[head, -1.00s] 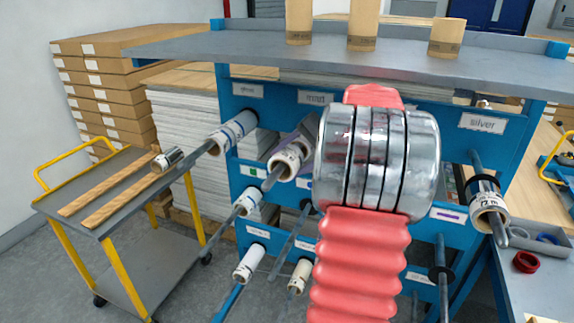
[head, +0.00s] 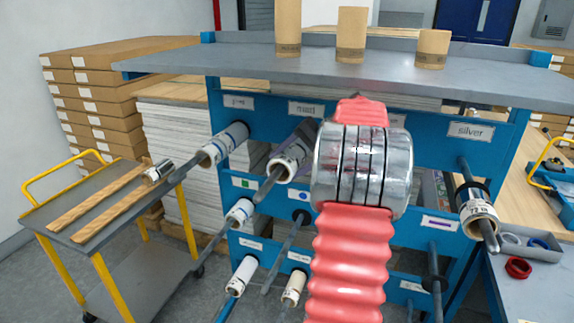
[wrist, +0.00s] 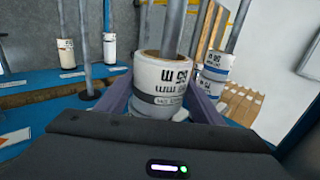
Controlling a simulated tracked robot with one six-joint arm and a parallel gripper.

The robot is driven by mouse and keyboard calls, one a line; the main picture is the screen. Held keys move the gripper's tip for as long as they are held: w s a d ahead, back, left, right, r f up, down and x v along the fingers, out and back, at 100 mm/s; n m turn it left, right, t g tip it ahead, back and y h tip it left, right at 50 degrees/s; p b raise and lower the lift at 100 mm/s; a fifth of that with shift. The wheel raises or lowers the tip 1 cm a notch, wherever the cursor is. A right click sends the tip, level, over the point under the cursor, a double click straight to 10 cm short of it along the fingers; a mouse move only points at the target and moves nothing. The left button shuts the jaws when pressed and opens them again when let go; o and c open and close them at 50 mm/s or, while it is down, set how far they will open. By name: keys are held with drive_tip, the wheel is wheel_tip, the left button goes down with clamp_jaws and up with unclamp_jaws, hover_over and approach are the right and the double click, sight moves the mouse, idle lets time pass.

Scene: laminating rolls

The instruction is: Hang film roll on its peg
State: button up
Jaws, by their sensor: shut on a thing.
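A white film roll (wrist: 160,85) with grey bands and dark print is between the purple fingers of my gripper (wrist: 163,103) in the wrist view. My gripper is shut on it. A grey metal peg (wrist: 173,22) comes out of the roll's open end, so the roll sits around the peg. In the head view the roll (head: 289,160) is on an upper peg (head: 267,186) of the blue rack, below a label (head: 306,108) that I cannot read surely. The purple fingers there are partly hidden behind my arm.
Other rolls hang close by: one on the left peg (head: 222,144), one below (head: 239,212), and a roll under the silver label (head: 478,208). A grey shelf (head: 350,77) with cardboard tubes juts out above. A yellow-handled cart (head: 60,222) stands left.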

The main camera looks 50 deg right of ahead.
drive_tip(key=o, duration=1.2)
drive_tip(key=shift+a, duration=0.15)
